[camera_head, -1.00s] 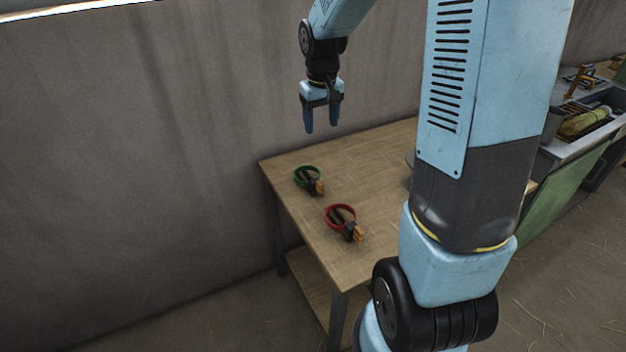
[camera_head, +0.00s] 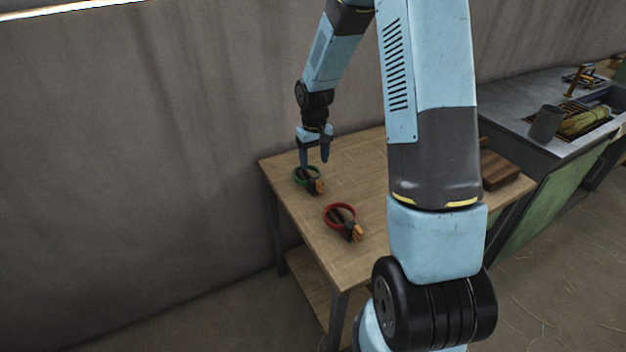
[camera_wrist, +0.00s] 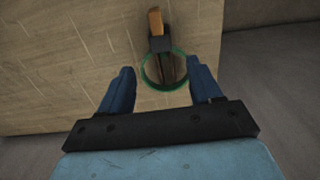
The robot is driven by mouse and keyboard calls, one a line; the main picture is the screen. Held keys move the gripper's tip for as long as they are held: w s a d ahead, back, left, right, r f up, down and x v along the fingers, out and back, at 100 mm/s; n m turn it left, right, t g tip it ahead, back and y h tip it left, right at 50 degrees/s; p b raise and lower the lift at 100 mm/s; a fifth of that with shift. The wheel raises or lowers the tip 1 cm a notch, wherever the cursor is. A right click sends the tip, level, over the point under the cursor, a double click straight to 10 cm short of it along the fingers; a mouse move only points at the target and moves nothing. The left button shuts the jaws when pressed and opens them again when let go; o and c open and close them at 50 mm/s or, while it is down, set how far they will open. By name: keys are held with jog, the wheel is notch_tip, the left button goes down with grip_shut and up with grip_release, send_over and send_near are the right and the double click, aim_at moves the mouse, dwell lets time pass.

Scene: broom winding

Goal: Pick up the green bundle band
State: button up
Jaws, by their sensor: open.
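The green bundle band (camera_head: 297,178) is a ring with a dark clip and an orange tab, lying on the wooden table near its far left corner. In the wrist view the green ring (camera_wrist: 145,76) shows between my two fingers, its clip and orange tab pointing away. My gripper (camera_head: 314,166) is open, pointing down just above the band; in the wrist view my gripper's blue fingers (camera_wrist: 163,80) stand on either side of the ring. I see nothing held. In the head view the fingers partly cover the band.
A similar red band (camera_head: 338,209) lies on the wooden table (camera_head: 300,229), nearer the front. A brown block (camera_head: 500,171) sits on the table's right part. A grey counter (camera_head: 512,97) with a dark cup (camera_head: 546,123) stands at right. A wall rises behind the table.

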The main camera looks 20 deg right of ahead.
aim_at(315, 179)
jog(key=shift+s+f, duration=0.15)
jog(key=shift+f, duration=1.7)
jog(key=shift+s+f, duration=0.1)
jog(key=shift+f, duration=1.75)
jog(key=c, duration=1.2)
